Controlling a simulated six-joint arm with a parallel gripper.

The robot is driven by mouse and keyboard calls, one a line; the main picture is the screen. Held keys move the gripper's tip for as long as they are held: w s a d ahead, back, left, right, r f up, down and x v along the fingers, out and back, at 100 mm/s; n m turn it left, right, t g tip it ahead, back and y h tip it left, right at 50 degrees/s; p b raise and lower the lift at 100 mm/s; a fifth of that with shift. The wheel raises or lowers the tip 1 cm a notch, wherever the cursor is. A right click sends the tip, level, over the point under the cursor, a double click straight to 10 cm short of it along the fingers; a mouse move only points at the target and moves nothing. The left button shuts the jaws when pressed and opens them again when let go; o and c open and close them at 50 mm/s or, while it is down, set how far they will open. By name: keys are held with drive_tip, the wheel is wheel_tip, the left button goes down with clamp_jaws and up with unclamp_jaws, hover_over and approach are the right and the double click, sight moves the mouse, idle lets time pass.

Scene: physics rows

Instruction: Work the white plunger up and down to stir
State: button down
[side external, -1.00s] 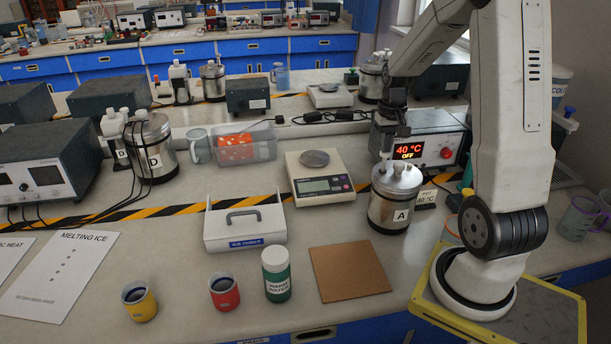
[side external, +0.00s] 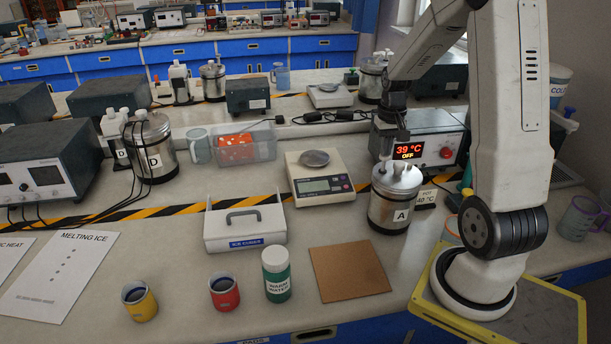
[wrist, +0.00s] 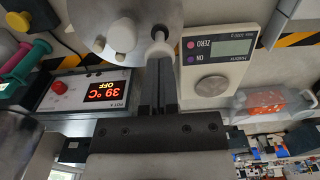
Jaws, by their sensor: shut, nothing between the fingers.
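The steel pot marked A (side external: 390,212) stands upright on the bench, left of my arm's base. White parts stand up from its lid. In the wrist view the lid (wrist: 95,20) shows at the top, with the white plunger (wrist: 158,50) at its edge nearest my fingers and a white knob (wrist: 122,38) to its left. My gripper (wrist: 160,68) is shut, its two dark fingers together, with the tips right at the plunger's top. I cannot tell whether they touch it. In the side view my gripper (side external: 386,156) points down over the lid.
The heater box (side external: 407,151) behind the pot reads 39 °C, OFF. A balance (side external: 320,197) stands left of the pot. The ice-cubes tray (side external: 244,225), a warm-water bottle (side external: 276,277) and a brown board (side external: 349,272) lie nearer the front.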

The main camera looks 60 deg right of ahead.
drive_tip(key=shift+f, duration=1.45)
drive_tip(key=shift+r, duration=2.05)
drive_tip(key=shift+f, duration=2)
drive_tip(key=shift+r, duration=2)
